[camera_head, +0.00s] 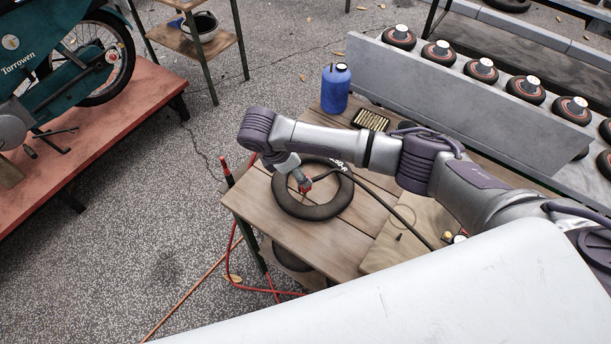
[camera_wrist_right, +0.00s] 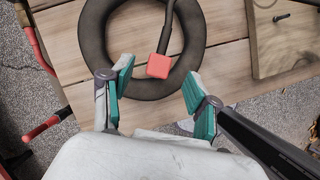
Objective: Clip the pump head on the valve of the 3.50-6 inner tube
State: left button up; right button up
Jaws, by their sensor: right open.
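The 3.50-6 inner tube (camera_head: 318,212) lies flat on the wooden table, a black ring that also fills the top of the right wrist view (camera_wrist_right: 94,40). The red pump head (camera_wrist_right: 159,66), on a black hose (camera_wrist_right: 170,30), appears over the tube's near inner edge; it is small in the head view (camera_head: 305,186). My right gripper (camera_wrist_right: 158,74) is open, its teal-padded fingers either side of the pump head in the picture, with gaps on both sides. Whether the pump head sits on the valve cannot be told; I cannot make out the valve. My left gripper is out of view.
A blue bottle (camera_head: 336,88) and a dark tray of small brass-coloured parts (camera_head: 371,120) stand at the table's back. A wooden board (camera_head: 395,245) lies right of the tube. Red hose (camera_head: 236,230) hangs by the left edge. A grey rack (camera_head: 470,90) with several wheels stands behind.

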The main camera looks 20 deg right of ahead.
jog(key=v, duration=0.6)
jog(key=shift+s+a+r, duration=0.1)
dwell(0.6)
